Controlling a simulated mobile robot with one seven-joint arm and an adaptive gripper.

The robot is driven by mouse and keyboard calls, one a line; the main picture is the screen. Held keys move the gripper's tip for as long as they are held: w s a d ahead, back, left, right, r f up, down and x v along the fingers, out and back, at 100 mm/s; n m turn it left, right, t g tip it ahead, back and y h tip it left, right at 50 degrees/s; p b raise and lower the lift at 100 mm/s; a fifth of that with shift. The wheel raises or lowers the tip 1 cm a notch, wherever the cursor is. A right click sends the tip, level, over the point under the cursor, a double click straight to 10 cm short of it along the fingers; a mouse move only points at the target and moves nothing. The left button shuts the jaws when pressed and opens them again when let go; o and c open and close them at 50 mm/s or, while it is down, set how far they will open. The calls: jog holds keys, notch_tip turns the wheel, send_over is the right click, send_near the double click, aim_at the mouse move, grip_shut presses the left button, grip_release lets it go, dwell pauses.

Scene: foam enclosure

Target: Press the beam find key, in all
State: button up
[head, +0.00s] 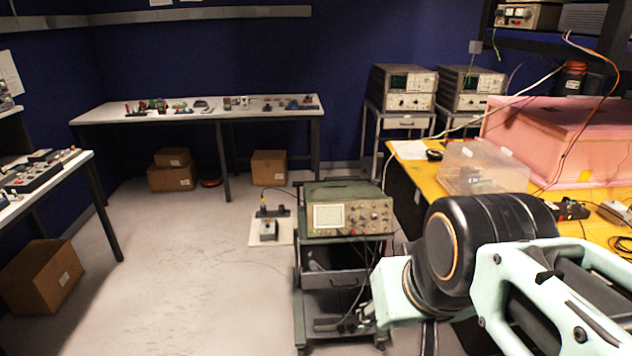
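A green oscilloscope (348,208) stands on top of a dark cart, with its screen at the left of its front panel and knobs and keys at the right. The beam find key is too small to pick out among the controls. My arm reaches in from the right. My gripper (338,324) appears as a small dark shape beyond the pale wrist, low in front of the cart and below the oscilloscope, apart from its panel. Whether its fingers are open or shut does not show clearly.
The cart (345,280) has a drawer and lower shelf. A yellow-topped bench (408,178) at right holds a clear plastic box (482,168) and a pink foam enclosure (560,140). Two more oscilloscopes stand on carts behind. The floor (190,270) left of the cart is largely clear.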

grip_shut()
dwell(1.3)
